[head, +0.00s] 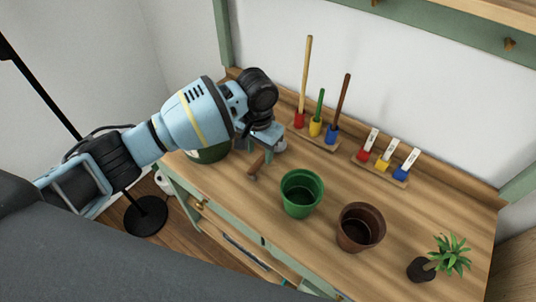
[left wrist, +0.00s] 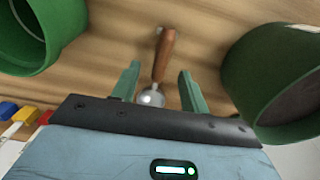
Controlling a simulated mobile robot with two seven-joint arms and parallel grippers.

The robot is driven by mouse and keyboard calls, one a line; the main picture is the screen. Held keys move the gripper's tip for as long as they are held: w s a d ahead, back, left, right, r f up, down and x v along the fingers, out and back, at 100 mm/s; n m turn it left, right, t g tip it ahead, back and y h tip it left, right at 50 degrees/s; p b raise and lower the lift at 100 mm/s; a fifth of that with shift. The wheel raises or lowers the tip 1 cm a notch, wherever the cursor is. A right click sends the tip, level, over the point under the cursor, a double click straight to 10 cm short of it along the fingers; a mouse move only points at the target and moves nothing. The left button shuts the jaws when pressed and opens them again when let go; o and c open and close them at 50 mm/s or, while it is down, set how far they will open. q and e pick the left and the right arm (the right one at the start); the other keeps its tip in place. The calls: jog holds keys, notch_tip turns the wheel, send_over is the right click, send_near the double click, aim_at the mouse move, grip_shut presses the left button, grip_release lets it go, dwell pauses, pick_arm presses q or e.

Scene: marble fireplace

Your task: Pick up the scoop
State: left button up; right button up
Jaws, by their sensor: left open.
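The scoop has a brown wooden handle (head: 256,166) and a rounded metal head. It lies on the wooden tabletop between the two green pots. In the left wrist view the scoop's handle (left wrist: 164,52) points away from my palm, and its shiny metal head (left wrist: 151,98) is close to the palm. My left gripper (head: 259,148) is open above the scoop. In the left wrist view its two green fingers (left wrist: 160,76) stand on either side of the scoop, with gaps visible on both sides. In the head view the gripper partly hides the scoop. My right gripper is not in view.
A bright green pot (head: 300,195) stands right of the scoop, and a dark green pot (head: 211,154) stands left, partly behind my arm. A brown pot (head: 360,228) and a plant (head: 450,255) are further right. A tool rack (head: 316,137) and label rack (head: 380,168) stand behind.

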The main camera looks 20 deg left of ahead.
aim_at(260, 160)
pick_arm(q)
jog(key=f, duration=0.5)
jog(key=shift+w+b, duration=0.2)
jog(key=shift+b, duration=0.1)
grip_shut()
